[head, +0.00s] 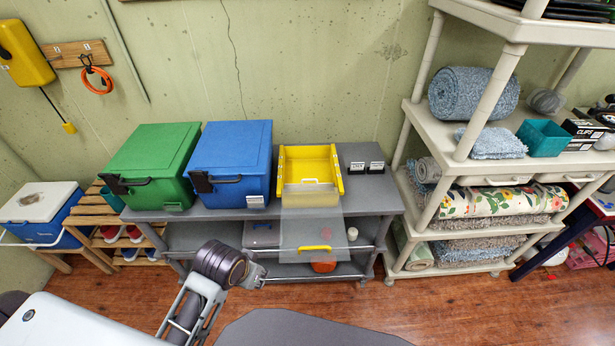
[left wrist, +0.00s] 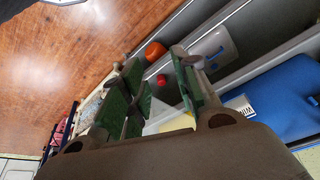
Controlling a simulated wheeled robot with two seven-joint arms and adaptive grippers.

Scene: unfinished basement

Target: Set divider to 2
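A yellow open tray (head: 310,165) sits on the grey bench, right of the blue box. A clear panel (head: 311,222) with a yellow handle (head: 315,248) extends from the tray's front, over the bench edge; whether it is the divider I cannot tell. No readable number 2 shows on the tray. My left gripper (head: 253,273) is low in front of the bench, left of and below the panel, apart from it. In the left wrist view the left gripper (left wrist: 158,95) has its green-padded fingers spread, with nothing between them. My right gripper is not in view.
The green box (head: 152,165) and blue box (head: 232,160) stand left of the tray. Two dark labelled blocks (head: 366,168) stand right of it. The grey bench (head: 370,200) has a lower shelf. A beige shelf unit (head: 455,180) stands at right. Wood floor is open in front.

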